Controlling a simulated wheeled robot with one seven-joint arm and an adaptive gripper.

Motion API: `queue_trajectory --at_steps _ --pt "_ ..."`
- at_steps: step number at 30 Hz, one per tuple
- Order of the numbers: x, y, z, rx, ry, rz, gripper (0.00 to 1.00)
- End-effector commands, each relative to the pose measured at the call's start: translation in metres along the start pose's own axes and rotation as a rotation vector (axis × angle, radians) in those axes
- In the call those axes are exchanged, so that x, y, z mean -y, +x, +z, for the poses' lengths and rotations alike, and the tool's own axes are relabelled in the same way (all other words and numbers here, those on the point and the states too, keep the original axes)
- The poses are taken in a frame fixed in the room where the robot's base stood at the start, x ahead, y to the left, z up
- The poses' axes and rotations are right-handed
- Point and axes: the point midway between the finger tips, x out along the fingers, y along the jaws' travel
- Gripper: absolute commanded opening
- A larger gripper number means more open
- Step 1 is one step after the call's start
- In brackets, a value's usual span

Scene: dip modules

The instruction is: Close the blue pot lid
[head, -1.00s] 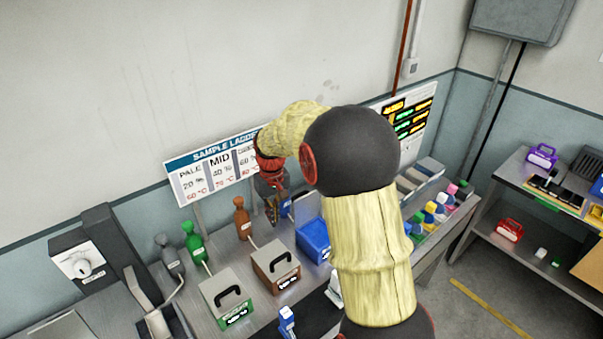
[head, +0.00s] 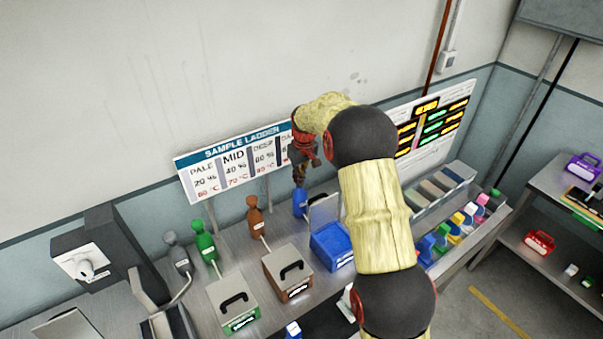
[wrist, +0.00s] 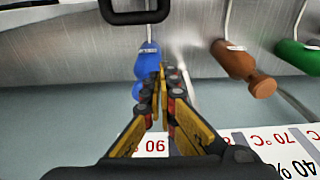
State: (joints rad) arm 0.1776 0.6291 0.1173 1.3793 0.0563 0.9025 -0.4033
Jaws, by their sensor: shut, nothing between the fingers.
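The blue pot (head: 332,246) stands on the bench, a blue box with a white label on its front. Its grey lid (head: 323,211) stands raised at the pot's back edge. My gripper (head: 299,182) is behind and left of the lid, above the blue bottle (head: 299,203). In the wrist view my gripper (wrist: 164,75) is shut and empty, its tips overlapping the blue bottle (wrist: 149,62) in the picture. A black handle (wrist: 135,17) shows at the top edge there. My arm hides part of the bench right of the pot.
A brown pot (head: 287,272) and a green pot (head: 233,303), both lidded with black handles, stand left of the blue pot. Brown (head: 255,217) and green (head: 204,240) bottles stand behind them. The sample ladder sign (head: 235,160) is close behind my gripper.

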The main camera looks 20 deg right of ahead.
Motion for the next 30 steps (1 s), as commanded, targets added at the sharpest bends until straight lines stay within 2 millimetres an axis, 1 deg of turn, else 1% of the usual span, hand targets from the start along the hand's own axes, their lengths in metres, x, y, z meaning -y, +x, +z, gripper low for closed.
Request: queue_trajectory --at_steps 1,7,9,12,16,21,30 --pt "0.000 0.011 0.001 0.003 0.000 -0.001 0.00" --pt "0.000 0.043 0.001 0.002 0.000 -0.001 0.00" --pt "0.000 0.034 0.011 -0.001 0.001 0.001 0.00" --pt "-0.001 0.030 0.023 -0.001 0.001 0.001 0.00" --pt "0.000 0.027 0.034 0.000 0.001 0.000 0.00" --pt "0.000 0.026 0.038 0.000 0.001 0.000 0.00" --pt "0.000 0.026 0.038 -0.001 0.001 0.000 0.00"
